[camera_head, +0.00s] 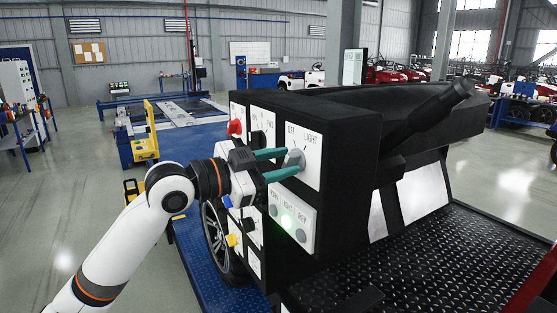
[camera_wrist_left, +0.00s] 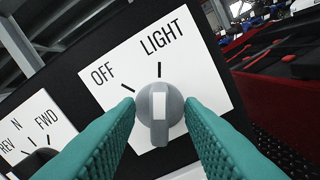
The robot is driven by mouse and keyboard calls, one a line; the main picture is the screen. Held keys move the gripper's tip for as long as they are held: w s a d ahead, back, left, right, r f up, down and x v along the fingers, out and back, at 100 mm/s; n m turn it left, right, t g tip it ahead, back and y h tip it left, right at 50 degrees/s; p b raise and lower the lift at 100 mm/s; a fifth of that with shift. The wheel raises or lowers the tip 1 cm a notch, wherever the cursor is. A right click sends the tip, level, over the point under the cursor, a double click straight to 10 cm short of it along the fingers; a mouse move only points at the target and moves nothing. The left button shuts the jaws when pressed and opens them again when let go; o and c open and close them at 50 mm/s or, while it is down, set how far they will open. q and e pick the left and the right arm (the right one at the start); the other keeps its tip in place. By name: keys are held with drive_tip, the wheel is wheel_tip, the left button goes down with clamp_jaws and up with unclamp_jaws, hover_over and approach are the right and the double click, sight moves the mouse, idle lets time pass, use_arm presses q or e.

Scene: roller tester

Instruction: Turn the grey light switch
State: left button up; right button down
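The grey light switch (camera_head: 294,159) is a round knob on a white plate marked OFF and LIGHT, on the black panel's front. In the left wrist view the grey light switch (camera_wrist_left: 159,122) has its white mark pointing straight up, in line with the tick by LIGHT. My left gripper (camera_head: 289,160) reaches in from the left, its teal fingers open with one on each side of the knob. In the left wrist view the left gripper (camera_wrist_left: 160,108) shows small gaps between fingertips and knob. My right gripper is not in view.
Left of the switch is a REV/N/FWD plate (camera_wrist_left: 35,128) with a dark knob, and a red knob (camera_head: 234,127). Below is a plate with round lamps (camera_head: 291,222); its middle lamp glows green. A dark lever (camera_head: 430,113) rises at the right.

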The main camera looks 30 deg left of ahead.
use_arm(q)
clamp_jaws()
drive_tip(key=shift+n, duration=0.3)
drive_tip(key=n+p, duration=0.1)
drive_tip(key=n, duration=0.1)
drive_tip(key=shift+r+n+p, duration=0.1)
drive_tip(key=shift+n+p, duration=0.2)
drive_tip(key=n+p, duration=0.2)
drive_tip(key=n, duration=0.1)
drive_tip(key=shift+a, duration=0.1)
drive_tip(key=n+p, duration=0.3)
drive_tip(key=n, duration=0.2)
drive_tip(key=shift+w+a+n, duration=0.1)
drive_tip(key=shift+n, duration=0.3)
